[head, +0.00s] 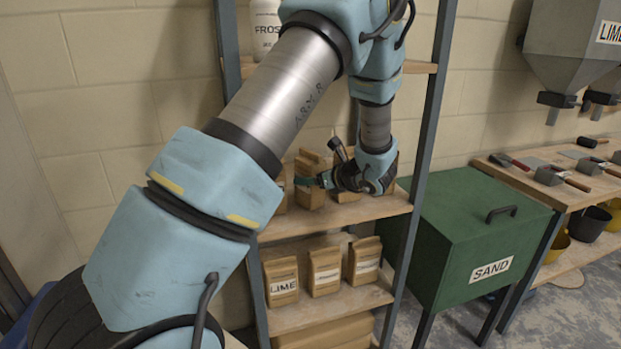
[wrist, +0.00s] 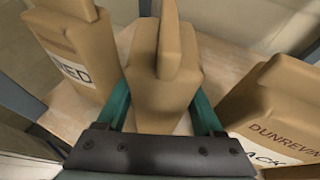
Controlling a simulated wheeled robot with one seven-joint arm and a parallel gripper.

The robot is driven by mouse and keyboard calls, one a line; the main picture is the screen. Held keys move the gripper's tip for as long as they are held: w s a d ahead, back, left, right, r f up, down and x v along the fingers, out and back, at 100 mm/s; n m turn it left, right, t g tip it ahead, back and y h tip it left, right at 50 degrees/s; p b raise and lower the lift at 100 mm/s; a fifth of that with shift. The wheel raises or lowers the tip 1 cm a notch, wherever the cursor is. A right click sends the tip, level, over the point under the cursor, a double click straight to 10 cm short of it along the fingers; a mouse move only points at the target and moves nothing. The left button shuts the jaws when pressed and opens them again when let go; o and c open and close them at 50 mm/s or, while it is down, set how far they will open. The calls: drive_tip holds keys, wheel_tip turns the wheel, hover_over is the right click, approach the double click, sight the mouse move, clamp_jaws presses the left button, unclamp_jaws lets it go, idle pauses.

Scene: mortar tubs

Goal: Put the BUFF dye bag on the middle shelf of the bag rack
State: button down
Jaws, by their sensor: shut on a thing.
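My gripper (head: 318,181) is at the middle shelf (head: 375,209) of the bag rack (head: 420,130). Its teal fingers are shut on a tan paper bag (head: 310,192). In the wrist view the held bag (wrist: 160,92) stands upright between the fingers, over the wooden shelf. Its label is hidden, so I cannot read whether it says BUFF. I cannot tell whether its base touches the shelf. A bag labelled RED (wrist: 75,55) stands to its left, and a bag whose visible label ends in ACK (wrist: 270,108) stands to its right, with gaps between.
The lower shelf (head: 345,300) holds a LIME bag (head: 281,280) and two other tan bags. A white FROST container (head: 266,30) stands on the top shelf. A green SAND bin (head: 470,225) stands right of the rack, with a tool bench (head: 570,190) beyond.

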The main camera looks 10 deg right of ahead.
drive_tip(key=shift+c, duration=1.5)
unclamp_jaws()
drive_tip(key=shift+r, duration=0.1)
drive_tip(key=b+v, duration=0.2)
drive_tip(key=v, duration=1)
